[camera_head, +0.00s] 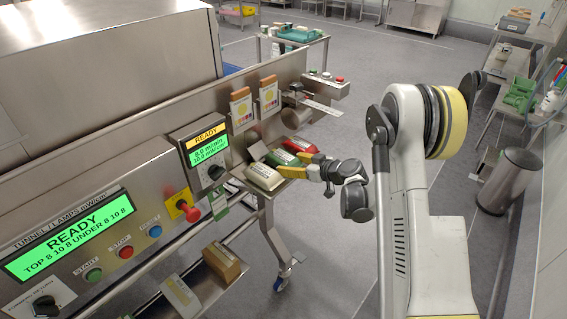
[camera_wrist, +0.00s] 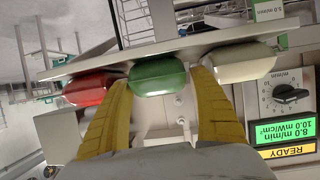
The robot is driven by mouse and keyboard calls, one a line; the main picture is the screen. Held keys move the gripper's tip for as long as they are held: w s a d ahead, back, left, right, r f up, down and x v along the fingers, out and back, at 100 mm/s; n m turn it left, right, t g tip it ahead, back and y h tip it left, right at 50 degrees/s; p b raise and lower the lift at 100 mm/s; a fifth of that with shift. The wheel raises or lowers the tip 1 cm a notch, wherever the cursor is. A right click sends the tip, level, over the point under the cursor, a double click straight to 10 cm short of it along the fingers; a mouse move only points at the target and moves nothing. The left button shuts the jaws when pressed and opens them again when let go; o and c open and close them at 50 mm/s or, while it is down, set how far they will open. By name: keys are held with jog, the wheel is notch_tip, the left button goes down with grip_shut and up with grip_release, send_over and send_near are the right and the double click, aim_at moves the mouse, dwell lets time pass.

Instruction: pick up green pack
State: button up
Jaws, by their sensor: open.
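The green pack (camera_head: 282,158) lies on a metal shelf between a red pack (camera_head: 298,146) and a cream pack (camera_head: 263,177). In the wrist view the green pack (camera_wrist: 158,77) is in the middle, with the red pack (camera_wrist: 88,89) left and the cream pack (camera_wrist: 247,63) right. My gripper (camera_head: 312,166) has yellow fingers and reaches toward the packs from the right. In the wrist view my gripper (camera_wrist: 161,86) is open, its fingertips at the two sides of the green pack, in the gaps to its neighbours. Contact cannot be told.
The metal shelf (camera_wrist: 200,40) bears the packs beside the tunnel's control panel (camera_head: 205,150). A red stop button (camera_head: 190,211) sticks out at the panel. Below are a lower rail and a brown box (camera_head: 222,262). A bin (camera_head: 508,180) stands right. The floor between is clear.

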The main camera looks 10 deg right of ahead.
aim_at(284, 156)
jog(key=b+x, duration=0.1)
jog(key=x, duration=0.3)
jog(key=shift+w+a+b, duration=0.1)
jog(key=shift+w+b, duration=0.2)
jog(key=c, duration=1.2)
jog(key=shift+r+p, duration=0.3)
jog(key=shift+r, duration=0.2)
notch_tip(284, 156, up, 4)
jog(key=shift+f+p, duration=0.1)
jog(key=shift+p, duration=0.85)
jog(key=s+d+r+p, duration=0.1)
jog(key=s+d+r, duration=0.1)
jog(key=d, duration=0.1)
jog(key=s+d+r+p, duration=0.1)
jog(key=s+d+r, duration=0.1)
jog(key=d, duration=0.1)
jog(key=s+d+r+p, duration=0.1)
jog(key=d+r, duration=0.1)
jog(key=d, duration=0.2)
jog(key=shift+s+d+r, duration=0.1)
jog(key=shift+s+r, duration=0.05)
jog(key=shift+s, duration=0.25)
